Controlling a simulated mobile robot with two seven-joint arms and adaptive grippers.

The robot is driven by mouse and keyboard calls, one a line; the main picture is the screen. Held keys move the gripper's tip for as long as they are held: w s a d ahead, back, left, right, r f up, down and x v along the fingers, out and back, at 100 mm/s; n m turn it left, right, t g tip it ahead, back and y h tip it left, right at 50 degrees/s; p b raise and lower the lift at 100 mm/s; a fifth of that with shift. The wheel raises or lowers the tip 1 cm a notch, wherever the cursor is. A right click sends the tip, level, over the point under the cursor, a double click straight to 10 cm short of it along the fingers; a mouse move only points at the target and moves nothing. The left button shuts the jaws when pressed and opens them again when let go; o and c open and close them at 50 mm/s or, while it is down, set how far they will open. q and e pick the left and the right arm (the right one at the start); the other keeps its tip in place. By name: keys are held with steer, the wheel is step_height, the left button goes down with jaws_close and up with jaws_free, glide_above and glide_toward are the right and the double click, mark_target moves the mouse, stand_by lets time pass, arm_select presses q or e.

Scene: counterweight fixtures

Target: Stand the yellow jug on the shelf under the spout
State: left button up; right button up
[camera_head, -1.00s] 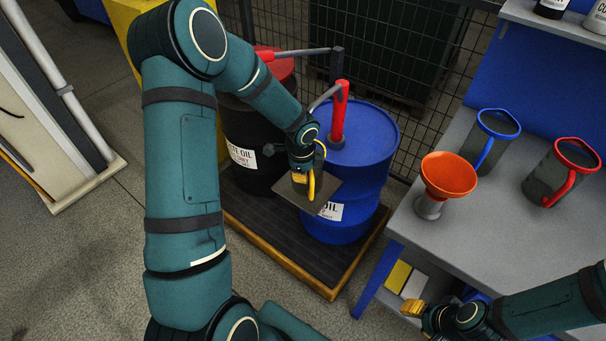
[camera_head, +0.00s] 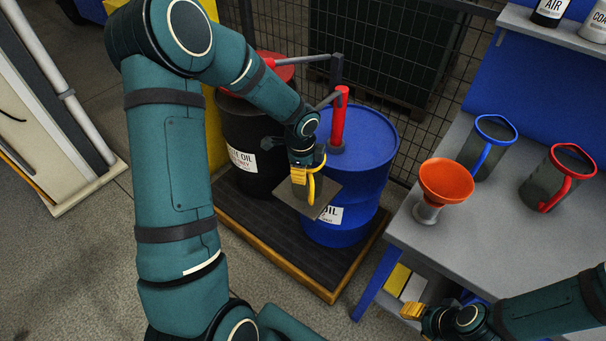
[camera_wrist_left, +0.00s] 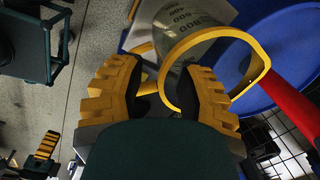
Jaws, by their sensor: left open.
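The yellow jug (camera_wrist_left: 205,60), clear with a yellow rim and dark graduation marks, stands upright, apparently on the grey shelf (camera_head: 327,191) before the blue drum. In the head view my arm hides most of it, leaving its yellow handle (camera_head: 311,186). My left gripper (camera_head: 303,184) is at the jug's handle side. The left wrist view shows its fingers (camera_wrist_left: 160,85) spread apart, with part of the handle between them. The spout (camera_head: 324,100) juts from the red pump (camera_head: 338,120) above; its exact alignment with the jug is unclear. My right gripper (camera_head: 424,317) is beside the bench.
The blue drum (camera_head: 365,165) and a black drum (camera_head: 245,128) stand on a pallet (camera_head: 262,232). The grey bench (camera_head: 445,235) at right holds an orange funnel (camera_head: 446,181), a blue-rimmed jug (camera_head: 485,150) and a red-rimmed jug (camera_head: 560,175). Wire mesh stands behind.

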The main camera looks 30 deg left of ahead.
arm_select(q)
step_height(320, 180, up, 7)
steer(key=p, duration=0.2)
steer(key=s+d+f+n+h, duration=0.2)
steer(key=s+d+f+n, duration=0.6)
steer(key=d, duration=0.3)
steer(key=s+d+f+n+h, duration=0.2)
steer(key=s+d+f+n, duration=0.5)
steer(key=d, duration=0.4)
step_height(320, 180, down, 3)
steer(key=shift+s+r+n, duration=0.15)
steer(key=shift+s+n, duration=0.2)
steer(key=shift+n, duration=0.15)
steer(key=shift+a, duration=0.1)
